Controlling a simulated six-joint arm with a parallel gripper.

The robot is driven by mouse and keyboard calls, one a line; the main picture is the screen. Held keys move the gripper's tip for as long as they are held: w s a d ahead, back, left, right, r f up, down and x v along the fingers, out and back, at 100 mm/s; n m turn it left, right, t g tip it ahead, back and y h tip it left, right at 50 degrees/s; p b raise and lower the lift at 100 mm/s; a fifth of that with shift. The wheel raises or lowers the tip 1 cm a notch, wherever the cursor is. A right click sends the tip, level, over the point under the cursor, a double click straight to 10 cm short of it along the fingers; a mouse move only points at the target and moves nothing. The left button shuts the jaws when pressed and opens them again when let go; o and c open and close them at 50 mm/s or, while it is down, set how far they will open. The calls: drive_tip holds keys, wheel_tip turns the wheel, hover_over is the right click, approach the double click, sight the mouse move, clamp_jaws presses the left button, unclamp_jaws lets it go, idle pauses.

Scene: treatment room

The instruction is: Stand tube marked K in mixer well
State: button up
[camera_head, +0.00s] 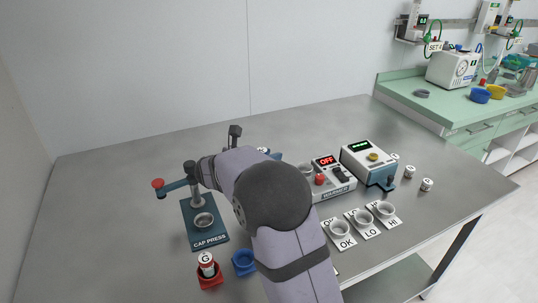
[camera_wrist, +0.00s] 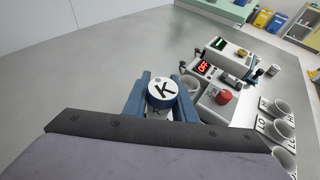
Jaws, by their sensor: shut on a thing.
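The tube marked K (camera_wrist: 163,92) shows its white lettered cap in the wrist view. My gripper (camera_wrist: 160,98) is shut on it, with blue fingers on both sides. In the head view my arm hides most of the gripper and tube. A white box with a red OFF display (camera_head: 333,178) stands right of my arm; its front lettering is hard to read. It has a red knob, a dark switch and a round grey well (camera_wrist: 190,85), which lies just right of the held tube in the wrist view. I cannot tell whether this box is the mixer.
A cap press (camera_head: 204,240) stands left of my arm. A tube marked G (camera_head: 207,264) sits in a red holder; an empty blue holder (camera_head: 244,263) is beside it. A box with a green display (camera_head: 368,163) stands behind cups marked OK, LO and HI (camera_head: 363,218).

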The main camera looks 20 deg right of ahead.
drive_tip(key=shift+f+b, duration=1)
drive_tip(key=shift+f, duration=0.5)
drive_tip(key=shift+f+b, duration=0.35)
drive_tip(key=shift+f, duration=0.3)
idle(0.8)
drive_tip(key=o, duration=0.7)
drive_tip(key=shift+o, duration=0.2)
drive_tip(key=shift+a+r, duration=0.1)
drive_tip(key=shift+p+v, duration=1.95)
drive_tip(key=shift+v, duration=3.5)
drive_tip(key=shift+s, duration=0.1)
